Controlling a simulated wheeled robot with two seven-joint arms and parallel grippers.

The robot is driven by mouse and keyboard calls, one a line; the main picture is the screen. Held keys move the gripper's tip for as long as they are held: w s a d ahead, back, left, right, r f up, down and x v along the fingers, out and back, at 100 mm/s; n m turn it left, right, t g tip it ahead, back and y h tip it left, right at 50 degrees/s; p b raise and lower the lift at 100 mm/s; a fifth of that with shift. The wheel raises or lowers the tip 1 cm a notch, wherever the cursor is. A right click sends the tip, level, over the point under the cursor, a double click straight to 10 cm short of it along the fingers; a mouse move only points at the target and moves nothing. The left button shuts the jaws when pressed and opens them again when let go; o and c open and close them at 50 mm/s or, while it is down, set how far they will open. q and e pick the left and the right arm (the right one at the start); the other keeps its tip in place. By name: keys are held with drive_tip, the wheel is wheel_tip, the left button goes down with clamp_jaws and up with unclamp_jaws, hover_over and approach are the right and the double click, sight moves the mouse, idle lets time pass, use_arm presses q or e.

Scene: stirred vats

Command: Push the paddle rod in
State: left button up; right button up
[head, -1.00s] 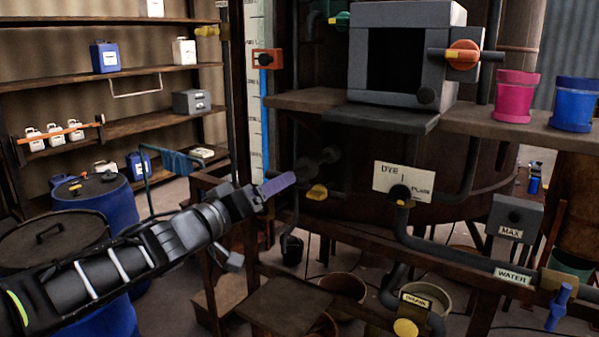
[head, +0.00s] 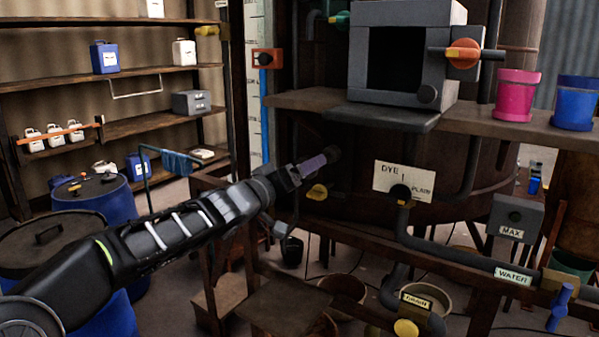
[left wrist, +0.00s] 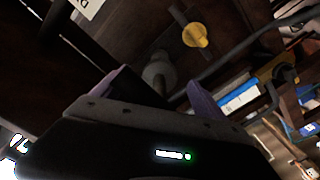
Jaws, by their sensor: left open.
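The paddle rod appears to be the dark rod with a round grey knob (head: 332,154) at the front of the big vat, left of the DYE/PLAIN plate. In the left wrist view the knob (left wrist: 158,72) is in front of the jaws, between the lines of the two purple fingers. My left gripper (head: 318,164) reaches in from the left with its fingertips at the knob and hides part of the rod. It is open in the left wrist view (left wrist: 163,92); I cannot tell whether it touches the knob. My right gripper is not in view.
A yellow handle (head: 317,192) sits just below the left fingertips. The DYE/PLAIN plate (head: 404,181) with its valve is to the right. A wooden ledge (head: 300,100) lies above. Blue drums (head: 105,195) stand at the left, and pots stand on the floor below.

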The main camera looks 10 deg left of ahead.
use_arm(q)
drive_tip(key=shift+c, duration=0.5)
clamp_jaws()
idle(0.3)
